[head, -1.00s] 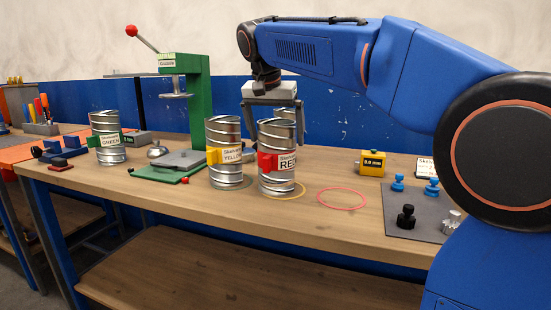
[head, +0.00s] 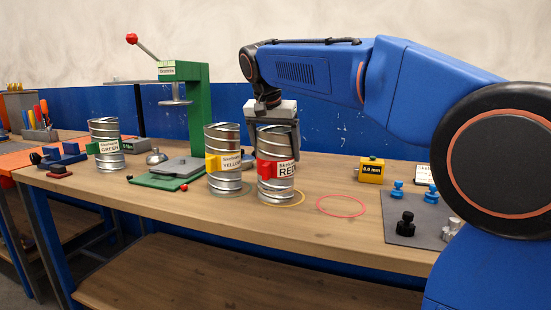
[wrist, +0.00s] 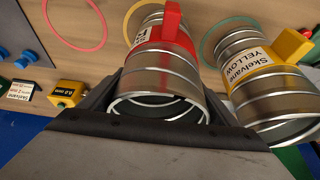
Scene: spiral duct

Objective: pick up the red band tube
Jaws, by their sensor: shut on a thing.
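The red band tube (head: 276,185) is a ribbed metal cylinder with a red clip and a white label, upright on the workbench over a yellow ring. My gripper (head: 273,135) reaches down from above and is shut on its upper part, with a finger on either side. In the wrist view the red band tube (wrist: 165,75) sits between the fingers, its open rim close to the palm. The yellow band tube (head: 224,178) stands just left of it, a small gap apart in the head view.
The green band tube (head: 106,150) stands farther left. A green press (head: 196,110) is behind the tubes. An empty red ring (head: 341,206) lies on the bench to the right. A yellow block (head: 372,170) and a grey mat with knobs (head: 405,212) are farther right.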

